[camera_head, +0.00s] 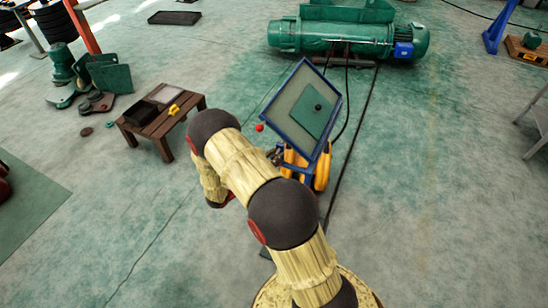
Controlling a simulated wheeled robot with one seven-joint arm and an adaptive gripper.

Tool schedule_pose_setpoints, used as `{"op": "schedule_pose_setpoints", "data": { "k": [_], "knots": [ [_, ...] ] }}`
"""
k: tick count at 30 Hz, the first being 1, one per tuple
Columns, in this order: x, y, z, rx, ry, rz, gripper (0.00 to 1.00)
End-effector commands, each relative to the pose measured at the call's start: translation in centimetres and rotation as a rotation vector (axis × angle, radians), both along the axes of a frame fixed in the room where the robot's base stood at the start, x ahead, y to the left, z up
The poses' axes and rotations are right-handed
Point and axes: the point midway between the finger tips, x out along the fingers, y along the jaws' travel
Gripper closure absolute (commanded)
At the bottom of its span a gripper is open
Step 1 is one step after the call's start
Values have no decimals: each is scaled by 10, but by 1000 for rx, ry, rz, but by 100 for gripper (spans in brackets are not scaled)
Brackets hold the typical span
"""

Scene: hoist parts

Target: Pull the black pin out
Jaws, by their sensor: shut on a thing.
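My arm reaches from the bottom right up and left, then bends down at a dark joint. Its own links cover most of my gripper (274,156). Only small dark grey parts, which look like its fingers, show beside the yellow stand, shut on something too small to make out. The yellow stand (321,172) carries a tilted blue-framed panel (288,98) with a green plate (311,122) on it.
A small red ball (260,127) shows left of the panel. A low brown table (150,130) with trays and a yellow item stands further left. A green hoist (340,38) lies behind, with black cables running toward the stand.

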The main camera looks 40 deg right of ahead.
Motion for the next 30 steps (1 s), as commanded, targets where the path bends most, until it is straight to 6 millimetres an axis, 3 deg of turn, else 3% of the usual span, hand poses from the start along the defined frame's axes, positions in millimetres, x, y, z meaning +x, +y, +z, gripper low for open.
{"op": "schedule_pose_setpoints", "data": {
  "k": [7, 20, 23, 30],
  "knots": [
    [-2, 0, -1, 0, 3, -4, 100],
    [-3, 0, -1, 0, 4, -6, 100],
    [-5, 6, -1, 1, 5, -5, 100],
    [-19, 40, -1, 2, 7, -4, 100]
  ]
}}
